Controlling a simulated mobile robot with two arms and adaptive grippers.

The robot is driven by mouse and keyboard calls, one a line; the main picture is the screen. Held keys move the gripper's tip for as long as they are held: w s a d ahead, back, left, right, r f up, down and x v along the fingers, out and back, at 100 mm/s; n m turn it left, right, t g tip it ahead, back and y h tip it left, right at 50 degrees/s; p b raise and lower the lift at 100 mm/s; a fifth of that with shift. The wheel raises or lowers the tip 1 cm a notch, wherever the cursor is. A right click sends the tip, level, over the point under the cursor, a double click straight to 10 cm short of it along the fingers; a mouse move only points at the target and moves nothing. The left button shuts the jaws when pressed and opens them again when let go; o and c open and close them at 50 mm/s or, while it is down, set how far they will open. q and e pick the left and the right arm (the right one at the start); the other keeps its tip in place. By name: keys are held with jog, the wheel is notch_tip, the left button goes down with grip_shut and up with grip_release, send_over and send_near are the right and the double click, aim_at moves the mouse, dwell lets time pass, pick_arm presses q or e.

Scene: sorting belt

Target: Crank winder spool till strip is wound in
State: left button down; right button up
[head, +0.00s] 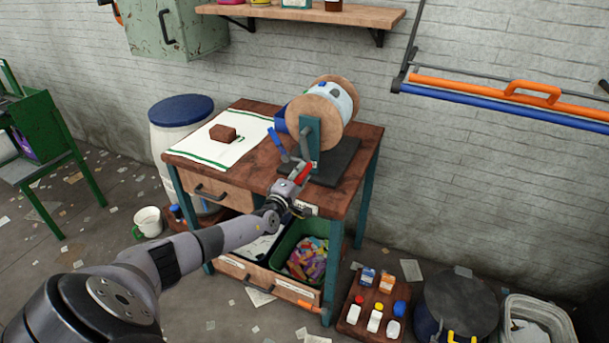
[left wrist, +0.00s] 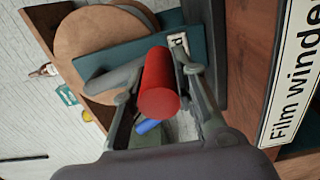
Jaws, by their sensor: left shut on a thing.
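The winder spool (head: 318,112) has round brown end discs and a pale strip with dark patches on it. It stands on a teal bracket (head: 309,135) over a dark base plate (head: 333,163) on the table. The crank's red handle (head: 300,173) is at the front of the winder. My left gripper (head: 297,180) is at this handle. In the left wrist view my left gripper (left wrist: 158,98) is shut around the red handle (left wrist: 159,85), with a finger on each side. A grey crank arm (left wrist: 112,78) shows behind it. My right gripper is not in view.
A white cloth (head: 232,138) with a brown block (head: 223,133) lies on the table's left side. A blue lever (head: 277,140) stands beside the spool. A green bin (head: 305,251) sits below the tabletop. A wall shelf (head: 310,14) is above.

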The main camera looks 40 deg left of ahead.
pick_arm(q)
jog(key=shift+s+a+f+m, duration=0.1)
jog(key=shift+s+a+m, duration=0.15)
jog(key=shift+a+m, duration=0.7)
jog(key=shift+s+a+m, duration=0.2)
jog(key=shift+a+m, duration=0.55)
jog(key=shift+m, duration=0.3)
jog(key=shift+s+a+r+m, duration=0.15)
jog(key=shift+a+r+m, duration=0.05)
jog(key=shift+a+m, duration=0.45)
jog(key=shift+s+a+r+m, duration=0.2)
jog(key=shift+a+m, duration=0.35)
jog(key=shift+m, duration=0.2)
jog(key=c, duration=1.3)
grip_release()
jog(key=shift+a+r, duration=0.1)
jog(key=v, duration=1.2)
jog(key=shift+w+r, duration=0.1)
